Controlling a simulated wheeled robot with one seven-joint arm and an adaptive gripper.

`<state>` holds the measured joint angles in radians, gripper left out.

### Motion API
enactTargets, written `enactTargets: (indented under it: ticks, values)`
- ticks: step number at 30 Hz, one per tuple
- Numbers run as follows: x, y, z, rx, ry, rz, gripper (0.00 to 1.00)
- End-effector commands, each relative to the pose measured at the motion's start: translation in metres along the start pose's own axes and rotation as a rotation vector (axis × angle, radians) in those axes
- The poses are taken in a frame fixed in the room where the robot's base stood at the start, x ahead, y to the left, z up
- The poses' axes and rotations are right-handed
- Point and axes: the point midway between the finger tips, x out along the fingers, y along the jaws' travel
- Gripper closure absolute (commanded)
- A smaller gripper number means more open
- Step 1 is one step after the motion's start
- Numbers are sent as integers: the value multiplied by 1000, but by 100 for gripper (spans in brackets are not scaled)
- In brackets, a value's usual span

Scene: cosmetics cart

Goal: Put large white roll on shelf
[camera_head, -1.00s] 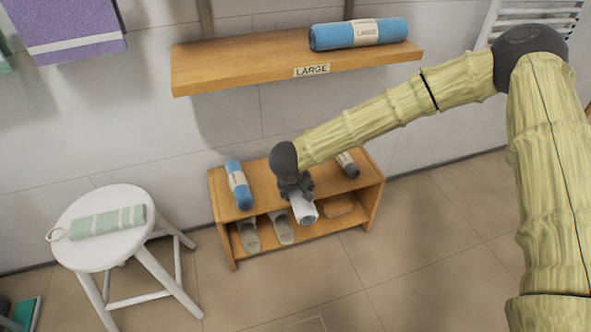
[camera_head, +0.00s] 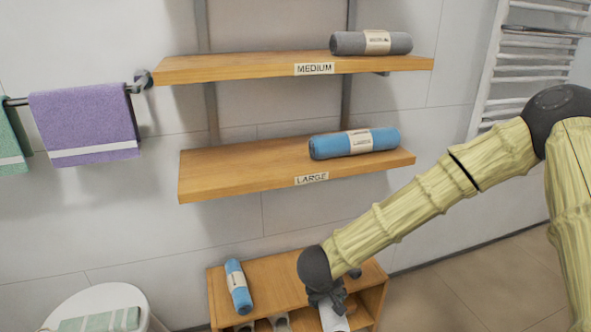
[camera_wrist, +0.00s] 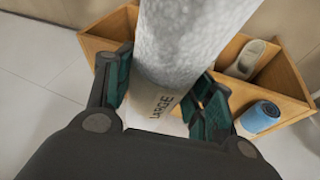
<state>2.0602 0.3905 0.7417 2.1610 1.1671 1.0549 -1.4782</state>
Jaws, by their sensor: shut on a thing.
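The large white roll (camera_wrist: 185,50) has a band reading "LARGE". In the wrist view it stands between the two fingers of my gripper (camera_wrist: 165,100), which is shut on it. In the head view my gripper (camera_head: 325,297) holds the white roll (camera_head: 333,318) in front of the low wooden bench, its lower part cut off by the frame edge. The shelf labelled LARGE (camera_head: 235,168) is on the wall above and carries a blue roll (camera_head: 355,143) on its right half. Its left half is bare.
The MEDIUM shelf (camera_head: 220,66) above holds a grey roll (camera_head: 370,43). The low bench (camera_head: 275,272) holds a blue roll (camera_head: 238,286) and, below, slippers. A white stool (camera_head: 95,300) is at lower left, a purple towel (camera_head: 85,125) at left and a radiator (camera_head: 540,60) at right.

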Motion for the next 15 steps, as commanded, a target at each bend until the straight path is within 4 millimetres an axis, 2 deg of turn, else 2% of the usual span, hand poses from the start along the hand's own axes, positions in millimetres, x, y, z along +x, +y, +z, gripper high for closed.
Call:
enactTargets:
  ticks: [1,6,15]
  values:
    - [-7,15,-2,23,-2,11,80]
    - [-24,53,2,91,-19,35,80]
    - [-46,95,10,180,-42,59,80]
